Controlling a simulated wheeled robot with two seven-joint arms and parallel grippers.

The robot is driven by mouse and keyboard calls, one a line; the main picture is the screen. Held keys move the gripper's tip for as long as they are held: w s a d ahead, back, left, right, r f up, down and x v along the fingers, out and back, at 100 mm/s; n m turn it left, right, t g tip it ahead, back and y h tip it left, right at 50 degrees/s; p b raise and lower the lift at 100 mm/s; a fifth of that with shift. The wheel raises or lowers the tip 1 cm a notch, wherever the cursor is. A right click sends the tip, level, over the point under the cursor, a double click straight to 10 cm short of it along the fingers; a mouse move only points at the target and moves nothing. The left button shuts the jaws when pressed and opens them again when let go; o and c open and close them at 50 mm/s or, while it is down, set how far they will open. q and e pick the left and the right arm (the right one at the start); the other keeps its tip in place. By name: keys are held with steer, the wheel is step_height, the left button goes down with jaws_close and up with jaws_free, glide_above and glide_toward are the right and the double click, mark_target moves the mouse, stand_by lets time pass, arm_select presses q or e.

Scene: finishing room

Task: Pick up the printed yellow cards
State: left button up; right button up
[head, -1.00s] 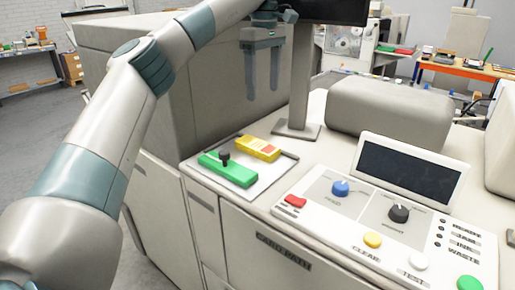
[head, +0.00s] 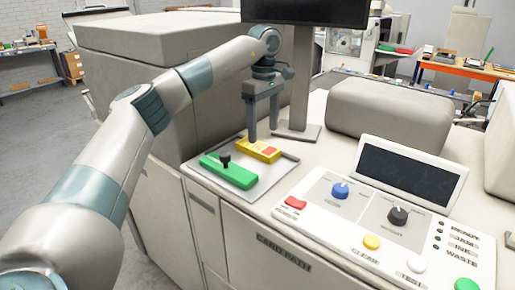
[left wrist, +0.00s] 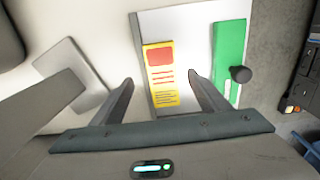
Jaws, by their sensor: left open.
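The printed yellow cards (head: 259,151) lie as a small stack on a light tray (head: 283,166) on top of the machine. They have a red block and red lines of print, seen in the left wrist view (left wrist: 161,75). My left gripper (head: 262,138) is open and points down just above the cards. In the left wrist view its two fingers (left wrist: 160,88) stand apart, with the cards between and beyond them. Nothing is held. My right gripper is in neither current view.
A green block with a black knob (head: 230,171) lies beside the cards on the tray. A monitor post (head: 300,85) stands close behind my left gripper. A control panel (head: 380,215) with buttons is at the right.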

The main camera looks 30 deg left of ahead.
mark_target(261, 147)
arm_select(q)
steer(key=shift+f, duration=0.2)
steer(key=shift+f+p, duration=0.3)
steer(key=shift+p, duration=0.05)
steer(key=f, duration=0.1)
steer(key=f+p, duration=0.1)
steer(key=f, duration=0.1)
steer(key=shift+s+a+p, duration=0.15)
steer(key=shift+s+p, duration=0.05)
steer(key=shift+p, duration=0.1)
steer(key=shift+f, duration=0.7)
arm_select(e)
steer(key=shift+s+d+r, duration=0.1)
steer(key=shift+d+r, duration=0.05)
steer(key=shift+r, duration=0.45)
steer(key=shift+s+d+r, duration=0.1)
steer(key=shift+r, duration=0.5)
steer(key=shift+w, duration=0.1)
arm_select(q)
steer(key=shift+c, duration=0.6)
